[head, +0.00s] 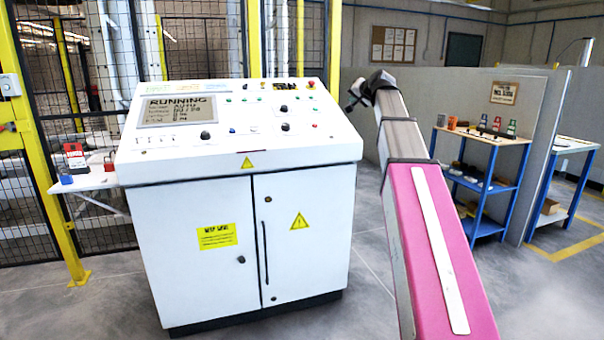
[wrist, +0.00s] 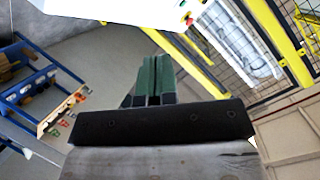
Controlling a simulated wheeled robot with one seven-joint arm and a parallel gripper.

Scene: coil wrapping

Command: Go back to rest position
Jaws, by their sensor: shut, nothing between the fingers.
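My gripper (wrist: 154,80) shows in the wrist view with its two green fingers pressed together and nothing between them. It points into free air, and the wrist picture is strongly tilted. In the head view my pink and grey arm reaches up and forward, right of the white control console (head: 255,210). The arm's far end is dark and small there, beside the console's right edge, and the fingers cannot be made out. The console's screen (head: 178,109) reads "RUNNING". A corner of the console also shows at the top of the wrist view (wrist: 130,10).
A blue-framed workbench (head: 480,140) with small items stands at the right, beside a grey partition (head: 545,120). A yellow-framed mesh fence (head: 75,130) runs behind the console. A small shelf (head: 95,178) with a red-labelled padlock-like item is at the left. Floor between console and workbench is clear.

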